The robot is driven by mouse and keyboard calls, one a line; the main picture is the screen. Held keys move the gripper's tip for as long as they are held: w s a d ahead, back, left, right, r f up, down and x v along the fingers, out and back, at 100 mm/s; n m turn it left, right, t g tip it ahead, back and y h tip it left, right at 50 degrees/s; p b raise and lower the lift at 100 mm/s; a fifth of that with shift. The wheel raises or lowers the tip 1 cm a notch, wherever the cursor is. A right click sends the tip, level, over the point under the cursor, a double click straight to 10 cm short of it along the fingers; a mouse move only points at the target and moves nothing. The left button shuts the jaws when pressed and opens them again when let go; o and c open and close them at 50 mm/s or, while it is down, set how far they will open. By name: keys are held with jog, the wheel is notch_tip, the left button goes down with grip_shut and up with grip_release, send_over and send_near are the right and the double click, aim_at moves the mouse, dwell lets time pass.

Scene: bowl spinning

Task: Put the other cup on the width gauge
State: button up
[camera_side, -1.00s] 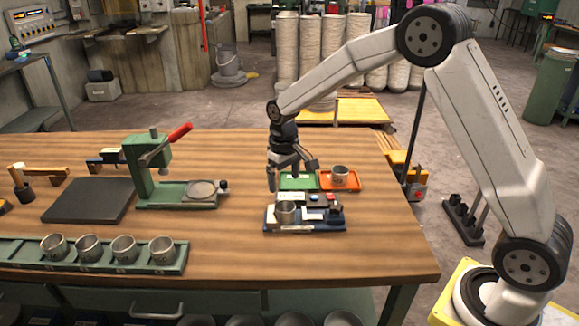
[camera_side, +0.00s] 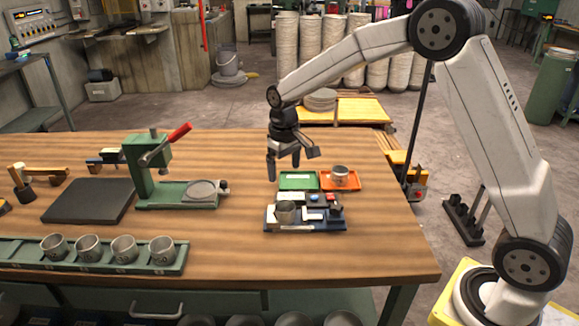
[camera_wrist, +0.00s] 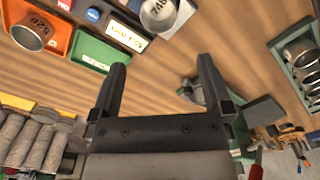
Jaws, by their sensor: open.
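The width gauge (camera_side: 322,223) is a dark blue base with small blocks and buttons, right of the table's middle. A metal cup (camera_side: 285,211) stands at its left end; in the wrist view this cup (camera_wrist: 159,14) shows a number that looks like 748. Another metal cup (camera_side: 340,173) sits in the orange tray (camera_side: 352,184) behind the gauge; in the wrist view this cup (camera_wrist: 32,32) reads 528. My gripper (camera_side: 284,168) is open and empty, above the table behind the gauge's left end. In the wrist view the fingers (camera_wrist: 163,75) are apart with bare table between them.
A green tray (camera_side: 297,182) stands empty left of the orange one. Several cups stand in a green rack (camera_side: 75,265) at the front left. A green press (camera_side: 140,170) with a red handle stands left of the middle. Bare wood lies between press and gauge.

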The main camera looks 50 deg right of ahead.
jog(key=s+a+f+t, duration=0.1)
jog(key=s+f+t, duration=0.1)
jog(key=s, duration=1.9)
jog(key=shift+f+t, duration=0.3)
jog(key=shift+f, duration=0.15)
